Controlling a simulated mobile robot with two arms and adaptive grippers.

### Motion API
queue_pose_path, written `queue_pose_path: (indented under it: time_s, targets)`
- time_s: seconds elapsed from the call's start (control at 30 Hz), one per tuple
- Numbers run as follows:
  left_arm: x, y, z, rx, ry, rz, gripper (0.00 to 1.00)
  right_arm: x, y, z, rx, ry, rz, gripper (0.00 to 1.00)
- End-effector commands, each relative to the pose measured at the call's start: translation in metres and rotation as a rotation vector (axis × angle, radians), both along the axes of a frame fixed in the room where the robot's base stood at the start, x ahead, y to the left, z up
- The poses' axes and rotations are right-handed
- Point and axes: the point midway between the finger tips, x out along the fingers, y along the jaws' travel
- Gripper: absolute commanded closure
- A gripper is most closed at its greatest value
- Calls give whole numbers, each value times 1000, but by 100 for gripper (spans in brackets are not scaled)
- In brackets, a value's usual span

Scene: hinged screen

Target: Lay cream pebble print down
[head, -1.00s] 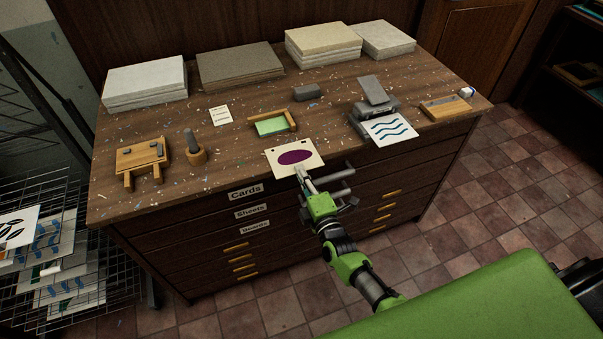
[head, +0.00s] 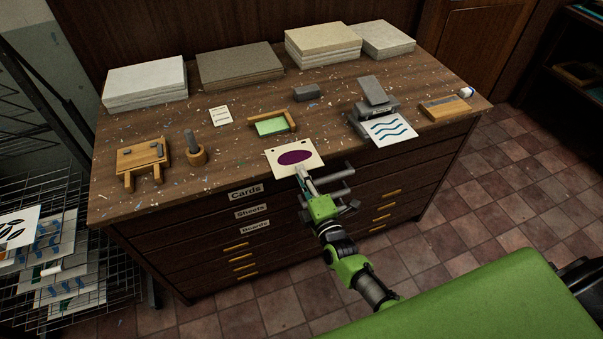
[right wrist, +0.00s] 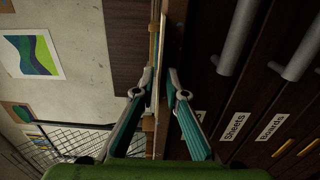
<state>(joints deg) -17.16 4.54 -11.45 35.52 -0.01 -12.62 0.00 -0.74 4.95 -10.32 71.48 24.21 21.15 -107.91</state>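The cream pebble print (head: 294,157), a cream sheet with a purple oval, lies flat at the front of the chest top, with its near edge out over the front edge. My right gripper (head: 303,173) is at that near edge. In the right wrist view the print shows edge-on as a thin pale strip (right wrist: 159,120). The teal fingers of my right gripper (right wrist: 160,82) stand on either side of it, with narrow gaps, and look open. My left gripper is not in view.
A print with blue waves (head: 389,129) lies to the right, beside a grey block. A green-based wooden tray (head: 271,127) stands behind the print. Paper stacks (head: 240,65) line the back. A wire rack (head: 75,270) with prints is at left.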

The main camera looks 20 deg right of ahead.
Motion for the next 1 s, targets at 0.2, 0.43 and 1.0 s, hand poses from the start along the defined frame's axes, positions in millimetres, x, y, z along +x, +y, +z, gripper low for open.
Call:
queue_pose_path:
  time_s: [0.2,0.43,1.0]
  targets:
    - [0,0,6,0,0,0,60,-9,0,2,-1,-1,0,88]
    - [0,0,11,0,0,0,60,-18,0,1,0,0,0,88]
    - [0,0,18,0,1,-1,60,-33,-1,1,-1,-2,0,88]
